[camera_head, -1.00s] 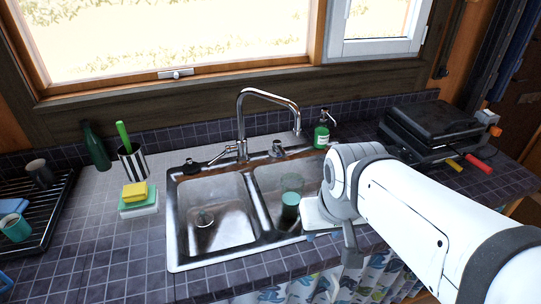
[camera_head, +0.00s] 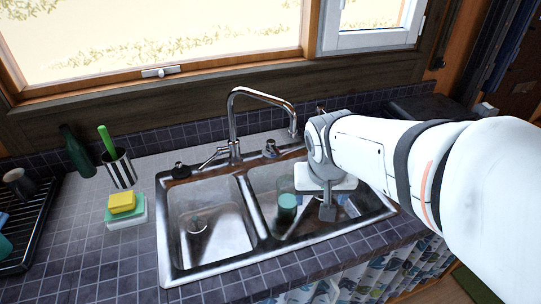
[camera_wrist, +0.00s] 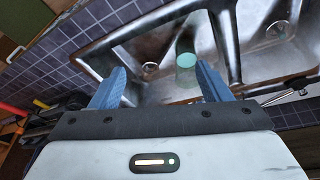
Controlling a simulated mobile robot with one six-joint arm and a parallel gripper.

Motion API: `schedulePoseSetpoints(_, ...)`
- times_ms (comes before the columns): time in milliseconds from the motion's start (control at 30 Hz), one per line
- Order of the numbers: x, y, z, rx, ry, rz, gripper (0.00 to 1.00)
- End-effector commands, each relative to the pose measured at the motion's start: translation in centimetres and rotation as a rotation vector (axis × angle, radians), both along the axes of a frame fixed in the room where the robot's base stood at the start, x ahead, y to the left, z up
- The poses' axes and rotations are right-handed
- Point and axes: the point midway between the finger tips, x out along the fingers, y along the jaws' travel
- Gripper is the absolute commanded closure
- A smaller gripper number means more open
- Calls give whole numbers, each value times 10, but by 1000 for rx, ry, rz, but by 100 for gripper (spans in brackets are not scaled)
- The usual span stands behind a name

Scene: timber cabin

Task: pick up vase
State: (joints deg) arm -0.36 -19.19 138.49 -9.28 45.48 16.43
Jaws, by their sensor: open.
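A teal-green cylinder (camera_head: 287,204), likely the vase, stands in the right basin of the sink. It also shows in the wrist view (camera_wrist: 186,62), ahead of my fingers. My gripper (camera_head: 328,203) hangs over the right part of that basin, to the right of the cylinder. In the wrist view its two blue fingers (camera_wrist: 160,70) are apart with nothing held between them. The cylinder appears beyond the fingertips and not in contact. A dark green bottle (camera_head: 77,152) stands at the back left of the counter.
The steel sink (camera_head: 165,235) has a tall faucet (camera_head: 233,120) behind it. A striped cup (camera_head: 121,170) and stacked sponges (camera_head: 123,203) stand left, beside a black dish rack (camera_head: 42,222). A dark appliance (camera_head: 425,106) is partly hidden behind my arm. The left basin looks empty.

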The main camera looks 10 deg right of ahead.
Motion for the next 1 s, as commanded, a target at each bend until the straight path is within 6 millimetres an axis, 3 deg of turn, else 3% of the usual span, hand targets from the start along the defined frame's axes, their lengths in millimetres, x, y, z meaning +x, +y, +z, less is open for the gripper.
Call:
schedulePoseSetpoints(267,87,-2,-33,-53,-43,-182,6)
schedulePoseSetpoints(533,160,14,-87,-44,-107,-311,6)
schedulePoseSetpoints(733,192,29,-125,-12,-135,-369,6)
schedulePoseSetpoints(1000,206,34,-149,7,-146,-395,6)
